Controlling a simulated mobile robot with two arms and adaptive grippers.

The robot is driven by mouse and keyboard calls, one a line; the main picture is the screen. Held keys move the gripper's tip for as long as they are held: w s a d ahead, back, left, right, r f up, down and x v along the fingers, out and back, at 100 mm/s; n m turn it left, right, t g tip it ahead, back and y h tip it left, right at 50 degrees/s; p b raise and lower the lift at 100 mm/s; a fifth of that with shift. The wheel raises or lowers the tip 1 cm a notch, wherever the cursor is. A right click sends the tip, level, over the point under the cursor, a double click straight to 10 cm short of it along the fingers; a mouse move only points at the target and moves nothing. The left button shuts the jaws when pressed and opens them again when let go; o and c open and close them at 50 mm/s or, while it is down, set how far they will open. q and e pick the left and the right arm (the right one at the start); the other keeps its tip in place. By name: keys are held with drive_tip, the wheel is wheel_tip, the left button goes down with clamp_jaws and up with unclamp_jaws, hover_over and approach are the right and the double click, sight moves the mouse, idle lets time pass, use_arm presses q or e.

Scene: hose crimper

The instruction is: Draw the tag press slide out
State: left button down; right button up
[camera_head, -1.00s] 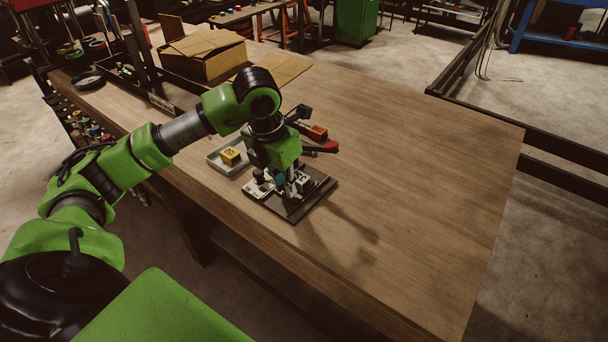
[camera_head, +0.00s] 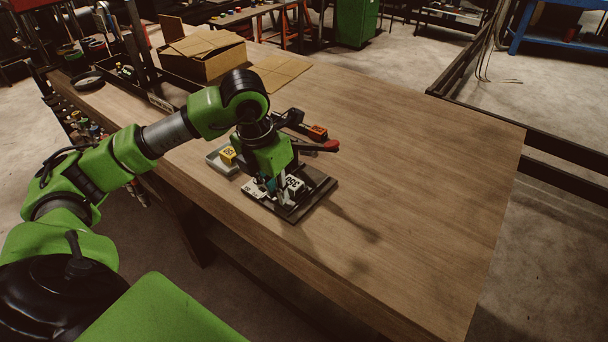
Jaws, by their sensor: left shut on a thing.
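The tag press stands on a dark base plate (camera_head: 316,196) near the left edge of the workbench, with a red-tipped lever (camera_head: 329,146) pointing right. My left gripper (camera_head: 275,190) is low over the left part of the press, pointing down and shut on the tag press slide; the grip itself is small and partly hidden by the wrist. A pale plate with dark marks (camera_head: 254,190), apparently part of the slide, shows left of the fingers. A white block with dark digits (camera_head: 294,184) shows right of them. My right gripper is not in view.
A grey tray (camera_head: 216,162) with a yellow block (camera_head: 228,155) lies just left of the press. A cardboard box (camera_head: 205,60) stands farther back. The right of the workbench (camera_head: 430,180) is clear.

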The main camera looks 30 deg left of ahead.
use_arm(q)
drive_tip(key=shift+s+a, duration=0.1)
drive_tip(key=shift+s, duration=0.6)
drive_tip(key=c, duration=1.3)
unclamp_jaws()
drive_tip(key=shift+o, duration=0.2)
drive_tip(key=shift+r, duration=0.1)
wheel_tip(320, 180, up, 9)
drive_tip(key=p, duration=0.5)
